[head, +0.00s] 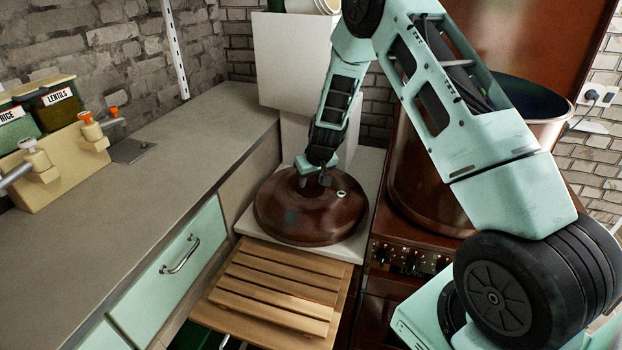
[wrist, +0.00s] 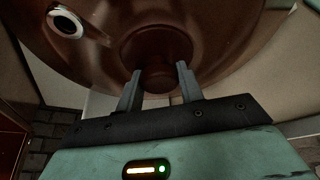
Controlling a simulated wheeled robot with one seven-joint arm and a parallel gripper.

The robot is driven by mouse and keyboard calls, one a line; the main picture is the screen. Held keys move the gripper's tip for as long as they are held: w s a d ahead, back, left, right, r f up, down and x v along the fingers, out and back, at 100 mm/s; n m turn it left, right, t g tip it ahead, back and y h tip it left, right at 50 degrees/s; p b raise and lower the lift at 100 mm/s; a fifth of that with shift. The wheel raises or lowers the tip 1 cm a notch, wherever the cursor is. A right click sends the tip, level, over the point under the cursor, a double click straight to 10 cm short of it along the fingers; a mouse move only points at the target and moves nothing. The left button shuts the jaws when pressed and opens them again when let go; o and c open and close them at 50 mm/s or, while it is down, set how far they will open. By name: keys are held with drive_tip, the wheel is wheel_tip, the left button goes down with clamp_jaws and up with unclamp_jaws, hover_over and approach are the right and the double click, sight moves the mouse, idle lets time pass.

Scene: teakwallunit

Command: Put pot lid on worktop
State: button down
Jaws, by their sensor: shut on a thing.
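The pot lid (head: 295,215) is a wide, round, brown domed lid with a small pale-ringed hole near its edge. In the head view it is at the pale worktop (head: 348,250) between the grey counter and the cooker; I cannot tell whether it touches the surface. My gripper (head: 316,180) is above the lid's middle, pointing down. In the wrist view the two fingers of my gripper (wrist: 158,85) are on either side of the lid's knob (wrist: 158,77), shut on it. The lid (wrist: 215,50) fills the top of that view.
A slatted wooden board (head: 275,285) is in front of the lid. A large brown pot (head: 425,190) stands on the cooker to the right. White boxes (head: 290,60) stand behind. The long grey counter (head: 150,165) is mostly clear, with dispensers (head: 65,165) at its left.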

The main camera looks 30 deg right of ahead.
drive_tip(key=shift+f+b, duration=0.5)
drive_tip(key=shift+f, duration=0.05)
idle(0.4)
drive_tip(key=c, duration=0.8)
unclamp_jaws()
drive_tip(key=shift+c, duration=0.2)
